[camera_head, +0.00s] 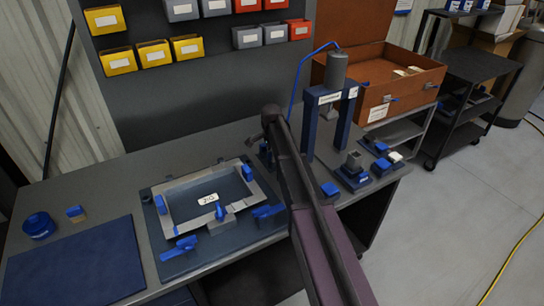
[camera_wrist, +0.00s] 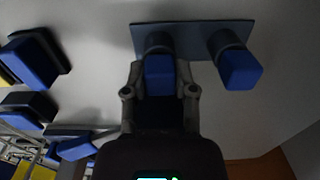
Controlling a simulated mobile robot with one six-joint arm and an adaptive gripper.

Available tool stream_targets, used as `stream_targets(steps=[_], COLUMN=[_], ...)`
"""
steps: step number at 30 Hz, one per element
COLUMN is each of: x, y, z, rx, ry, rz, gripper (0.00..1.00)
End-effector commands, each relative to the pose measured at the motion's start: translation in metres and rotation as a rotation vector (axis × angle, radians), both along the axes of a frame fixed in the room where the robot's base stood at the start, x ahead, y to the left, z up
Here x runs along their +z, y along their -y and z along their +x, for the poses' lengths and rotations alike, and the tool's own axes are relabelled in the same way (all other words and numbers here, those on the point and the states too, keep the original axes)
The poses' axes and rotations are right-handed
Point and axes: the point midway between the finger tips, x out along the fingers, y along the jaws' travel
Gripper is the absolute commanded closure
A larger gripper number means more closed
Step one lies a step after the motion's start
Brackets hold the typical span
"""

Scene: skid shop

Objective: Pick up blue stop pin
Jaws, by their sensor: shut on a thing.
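In the wrist view my gripper (camera_wrist: 160,92) is shut on a blue stop pin (camera_wrist: 159,73), with one finger on each side of its blue block-shaped head. The pin is at a dark collar on a blue-grey plate (camera_wrist: 196,28); I cannot tell whether it is still seated. A second blue pin (camera_wrist: 240,68) stands to the right on the same plate, apart from my fingers. In the head view my dark arm hides most of my gripper and the held pin.
A grey frame fixture (camera_head: 172,218) with blue clamps lies left of my arm. A blue press (camera_head: 308,120) and blue-topped blocks (camera_head: 381,167) stand to the right. A blue mat (camera_head: 75,262) and round blue part (camera_head: 39,226) are at the left.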

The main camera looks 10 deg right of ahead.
Motion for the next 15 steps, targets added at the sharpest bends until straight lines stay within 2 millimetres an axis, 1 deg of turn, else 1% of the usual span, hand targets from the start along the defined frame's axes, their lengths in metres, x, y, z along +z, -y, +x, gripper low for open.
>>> stream_targets(steps=[8, 15], x=[0.019, 0.043], y=[0.0, 0.0], z=[0.0, 0.0], rx=[0.0, 0.0], ry=[0.0, 0.0], rz=[0.0, 0.0], gripper=[1.0, 1.0])
